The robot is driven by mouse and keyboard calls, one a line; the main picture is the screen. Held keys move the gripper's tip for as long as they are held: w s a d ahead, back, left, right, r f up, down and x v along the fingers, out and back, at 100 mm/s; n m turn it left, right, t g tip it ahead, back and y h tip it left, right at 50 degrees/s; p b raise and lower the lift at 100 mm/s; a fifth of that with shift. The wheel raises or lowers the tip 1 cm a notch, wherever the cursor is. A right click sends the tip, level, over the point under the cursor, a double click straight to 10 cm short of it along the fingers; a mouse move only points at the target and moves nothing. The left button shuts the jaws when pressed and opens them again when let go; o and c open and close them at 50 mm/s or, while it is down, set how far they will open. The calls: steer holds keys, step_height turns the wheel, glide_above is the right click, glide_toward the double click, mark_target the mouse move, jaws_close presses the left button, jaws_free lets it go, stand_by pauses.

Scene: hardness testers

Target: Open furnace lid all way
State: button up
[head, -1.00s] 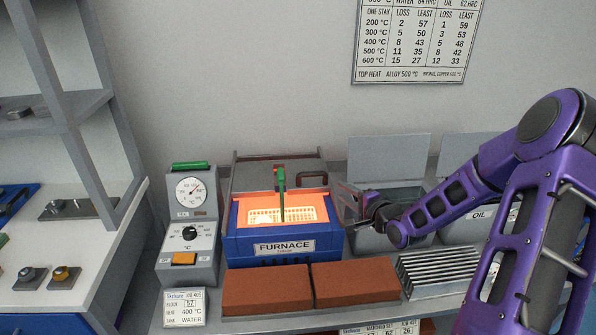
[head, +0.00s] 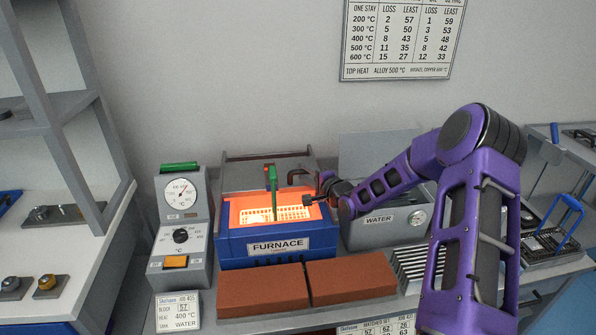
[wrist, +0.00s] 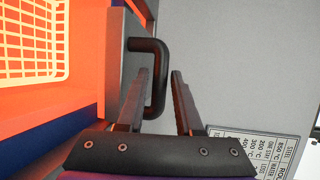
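The furnace (head: 222,240) is a blue box with a glowing orange chamber. Its grey lid (head: 240,177) is raised at the back, clear of much of the chamber; its exact angle is hard to tell. A dark U-shaped handle (head: 292,174) is on the lid's right part; it also shows in the wrist view (wrist: 160,72). My gripper (head: 308,197) is at the furnace's right side, near this handle. In the wrist view my gripper (wrist: 160,72) is open, with the handle's outer bar appearing between its fingers. Contact cannot be told.
A pale basket (head: 250,216) with an upright green handle (head: 272,180) sits in the chamber. The WATER tank (head: 400,228) stands right of the furnace, behind my arm. Red-brown bricks (head: 262,291) lie in front. A dial control unit (head: 181,250) stands left.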

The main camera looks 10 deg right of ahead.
steer(key=shift+x, duration=2.1)
steer(key=shift+c, duration=0.3)
jaws_close()
